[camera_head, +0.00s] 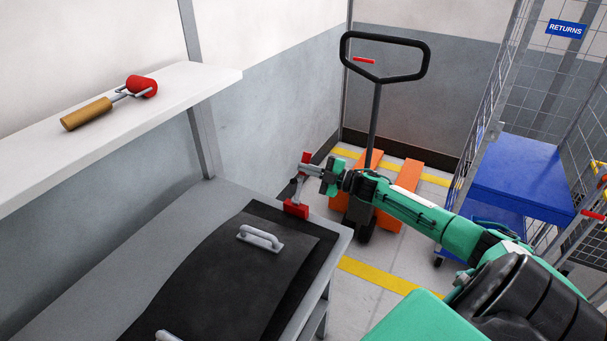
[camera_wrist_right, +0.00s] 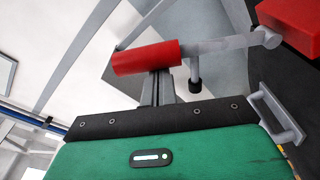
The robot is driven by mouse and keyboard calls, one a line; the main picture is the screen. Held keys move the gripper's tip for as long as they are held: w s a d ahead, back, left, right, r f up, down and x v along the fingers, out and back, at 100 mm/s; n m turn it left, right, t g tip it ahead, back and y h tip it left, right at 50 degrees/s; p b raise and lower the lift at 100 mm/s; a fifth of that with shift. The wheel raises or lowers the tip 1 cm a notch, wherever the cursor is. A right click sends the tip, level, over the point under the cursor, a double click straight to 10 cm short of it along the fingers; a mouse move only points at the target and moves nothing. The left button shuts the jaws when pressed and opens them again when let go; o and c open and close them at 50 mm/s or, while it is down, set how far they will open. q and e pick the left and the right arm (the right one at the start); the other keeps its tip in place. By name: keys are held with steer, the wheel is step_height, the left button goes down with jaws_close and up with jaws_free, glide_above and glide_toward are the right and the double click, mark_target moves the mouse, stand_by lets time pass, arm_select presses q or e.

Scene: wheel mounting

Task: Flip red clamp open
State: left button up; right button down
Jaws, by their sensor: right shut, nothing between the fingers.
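The red clamp stands at the far right corner of the workbench. In the head view its red base block (camera_head: 296,210) sits at the bench edge, and its grey lever rises to a red handle (camera_head: 305,157). My right gripper (camera_head: 308,170) is shut and empty, close beside the upper lever and handle. In the right wrist view the red handle (camera_wrist_right: 146,58) lies across the front of my grey fingers (camera_wrist_right: 158,88), hiding their tips; I cannot tell whether they touch. The red block (camera_wrist_right: 292,20) shows at the upper right there. My left gripper is out of view.
A black panel with grey handles (camera_head: 260,239) lies on the bench (camera_head: 215,203). A white shelf (camera_head: 185,92) above holds a wooden-handled tool with a red roller (camera_head: 140,87). An orange pallet jack (camera_head: 391,180) and a blue-shelved cage cart (camera_head: 520,177) stand behind.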

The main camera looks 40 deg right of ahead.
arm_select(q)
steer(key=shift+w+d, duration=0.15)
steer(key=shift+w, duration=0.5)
arm_select(e)
steer(key=shift+w+d+f+m, duration=0.25)
steer(key=shift+d+f+m, duration=0.05)
steer(key=shift+d+m, duration=0.35)
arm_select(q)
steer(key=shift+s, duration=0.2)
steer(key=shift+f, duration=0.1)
arm_select(e)
steer(key=shift+s, duration=0.1)
